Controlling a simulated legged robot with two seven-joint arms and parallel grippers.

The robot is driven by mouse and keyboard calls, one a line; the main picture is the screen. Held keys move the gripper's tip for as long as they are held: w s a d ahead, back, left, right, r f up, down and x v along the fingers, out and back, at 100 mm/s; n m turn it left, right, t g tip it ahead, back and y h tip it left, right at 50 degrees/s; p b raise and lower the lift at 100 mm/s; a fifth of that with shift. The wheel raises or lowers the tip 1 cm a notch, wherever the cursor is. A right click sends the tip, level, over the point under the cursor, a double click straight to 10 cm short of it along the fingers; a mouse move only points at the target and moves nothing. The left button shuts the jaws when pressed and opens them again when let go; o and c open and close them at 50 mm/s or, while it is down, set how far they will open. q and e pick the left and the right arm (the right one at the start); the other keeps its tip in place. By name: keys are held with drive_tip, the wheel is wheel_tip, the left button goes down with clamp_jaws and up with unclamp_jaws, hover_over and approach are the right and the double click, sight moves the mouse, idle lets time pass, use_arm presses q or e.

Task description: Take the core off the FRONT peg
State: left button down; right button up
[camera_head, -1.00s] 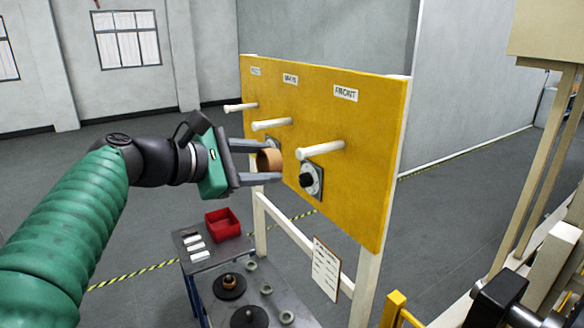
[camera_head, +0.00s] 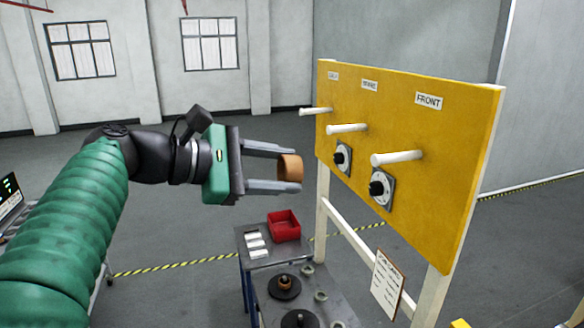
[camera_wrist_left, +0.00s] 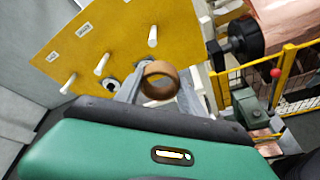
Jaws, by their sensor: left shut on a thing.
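A brown ring-shaped core (camera_head: 290,168) is held between the fingertips of my left gripper (camera_head: 280,168), which is shut on it. In the left wrist view the core (camera_wrist_left: 160,80) shows its open bore between the fingers. The yellow board (camera_head: 450,130) stands to the right, with several white pegs. The FRONT peg (camera_head: 398,158), under the FRONT label (camera_head: 428,100), is bare. The core is left of the board in the head view and apart from the FRONT peg. My right gripper is not in view.
The middle peg (camera_head: 347,129) and far peg (camera_head: 316,111) are also bare. Black knobs (camera_head: 377,188) sit on the board. Below stands a cart (camera_head: 262,252) with a red bin (camera_head: 284,225), rings and black discs. A clipboard (camera_head: 387,284) hangs near the board's leg.

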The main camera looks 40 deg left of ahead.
use_arm(q)
drive_tip(key=s+a+p, duration=0.4)
drive_tip(key=s+a, duration=0.2)
drive_tip(key=s, duration=0.5)
drive_tip(key=shift+s+a, duration=0.2)
drive_tip(key=shift+a, duration=0.15)
